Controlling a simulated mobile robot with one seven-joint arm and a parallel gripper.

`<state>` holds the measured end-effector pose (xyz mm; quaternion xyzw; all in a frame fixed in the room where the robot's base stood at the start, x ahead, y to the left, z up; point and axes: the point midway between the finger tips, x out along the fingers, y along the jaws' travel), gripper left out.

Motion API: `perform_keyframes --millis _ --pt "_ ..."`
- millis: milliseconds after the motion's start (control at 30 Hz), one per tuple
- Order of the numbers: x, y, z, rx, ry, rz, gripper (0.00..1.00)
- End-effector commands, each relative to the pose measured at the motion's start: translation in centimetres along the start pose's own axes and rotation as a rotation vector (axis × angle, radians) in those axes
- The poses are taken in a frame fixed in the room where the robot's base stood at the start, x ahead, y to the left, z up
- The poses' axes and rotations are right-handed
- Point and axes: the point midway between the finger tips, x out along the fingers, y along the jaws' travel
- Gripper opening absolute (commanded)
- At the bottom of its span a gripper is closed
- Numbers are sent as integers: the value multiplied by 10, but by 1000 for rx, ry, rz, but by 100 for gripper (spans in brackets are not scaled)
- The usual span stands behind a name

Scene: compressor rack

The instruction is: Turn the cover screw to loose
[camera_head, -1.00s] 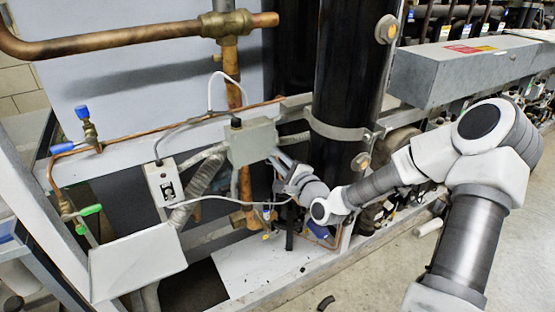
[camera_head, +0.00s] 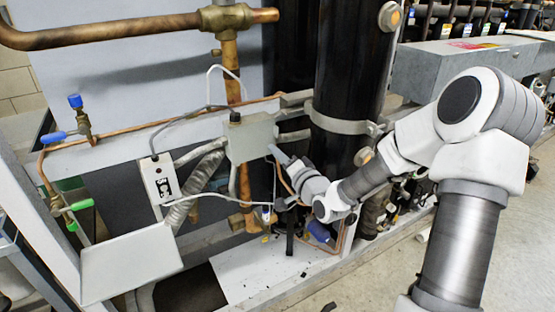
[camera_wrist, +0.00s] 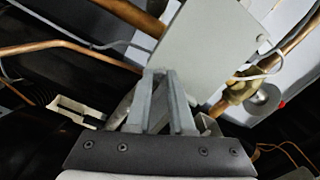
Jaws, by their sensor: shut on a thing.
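The grey control box (camera_head: 250,138) is mounted on the rail left of the black cylinder. Its pale flat cover (camera_wrist: 207,42) fills the upper middle of the wrist view. My gripper (camera_head: 272,150) reaches it from the right, with its fingertips at the cover's lower right side. In the wrist view my gripper (camera_wrist: 160,74) has its two grey fingers drawn together at the tips, at the cover's near edge. The cover screw is hidden between the fingertips, so its turn position cannot be seen. A small fitting (camera_wrist: 262,38) shows at another edge of the cover.
The black cylinder (camera_head: 345,75) with its metal clamp stands close to my gripper. Copper pipes (camera_head: 130,30) and thin cables run around the box. A small switch box (camera_head: 160,180) hangs to its left. Open floor (camera_head: 390,275) lies at the lower right.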

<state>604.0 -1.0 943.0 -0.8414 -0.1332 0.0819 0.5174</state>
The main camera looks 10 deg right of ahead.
Motion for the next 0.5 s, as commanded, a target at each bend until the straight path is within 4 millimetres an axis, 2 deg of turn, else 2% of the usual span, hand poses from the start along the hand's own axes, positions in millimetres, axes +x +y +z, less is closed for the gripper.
perform_keyframes --millis 500 --pt "0 3 2 -496 1 -2 0"
